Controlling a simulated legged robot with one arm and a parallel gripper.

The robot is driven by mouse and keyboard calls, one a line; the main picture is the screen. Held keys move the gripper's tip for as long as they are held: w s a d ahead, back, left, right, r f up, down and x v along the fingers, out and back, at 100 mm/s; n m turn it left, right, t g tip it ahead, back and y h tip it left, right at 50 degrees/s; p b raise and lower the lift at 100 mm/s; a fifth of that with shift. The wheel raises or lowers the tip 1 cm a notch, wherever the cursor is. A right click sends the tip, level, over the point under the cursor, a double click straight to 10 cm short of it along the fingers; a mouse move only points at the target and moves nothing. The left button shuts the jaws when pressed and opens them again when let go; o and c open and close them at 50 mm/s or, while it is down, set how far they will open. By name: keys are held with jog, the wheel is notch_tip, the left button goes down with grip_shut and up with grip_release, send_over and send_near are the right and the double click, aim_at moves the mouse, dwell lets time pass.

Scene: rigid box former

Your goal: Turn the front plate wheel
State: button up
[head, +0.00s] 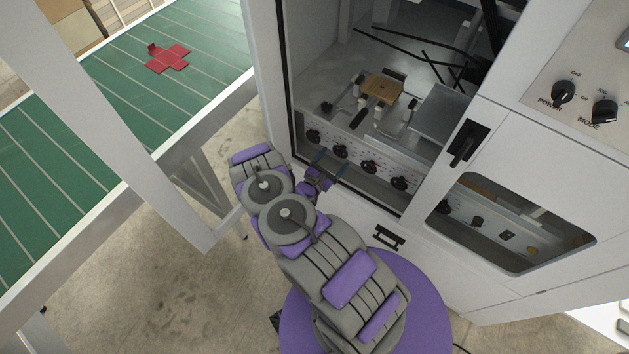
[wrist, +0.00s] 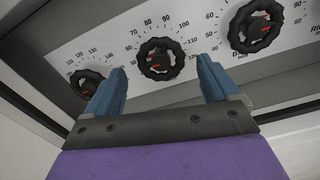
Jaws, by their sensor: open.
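Several black wheels with number scales sit in a row on the white panel of the machine. I cannot read which one is labelled front plate. In the wrist view, one wheel (wrist: 160,58) with a red pointer lies ahead of and between my fingers; it also shows in the head view (head: 340,151). Another wheel (wrist: 87,84) is at the left and a third (wrist: 256,26) at the upper right. My gripper (wrist: 162,72) is open and empty, its blue fingertips short of the middle wheel. In the head view my gripper (head: 330,161) is at the opening's lower edge.
The machine's light frame (head: 268,85) borders the opening at left. A wooden block (head: 381,89) and metal parts sit inside above the panel. A green table (head: 60,185) with a red cross (head: 168,58) stands at left. A closed windowed door (head: 510,222) is at right.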

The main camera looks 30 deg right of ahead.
jog(key=v, duration=1.4)
jog(key=shift+p, duration=0.3)
jog(key=shift+f, duration=0.1)
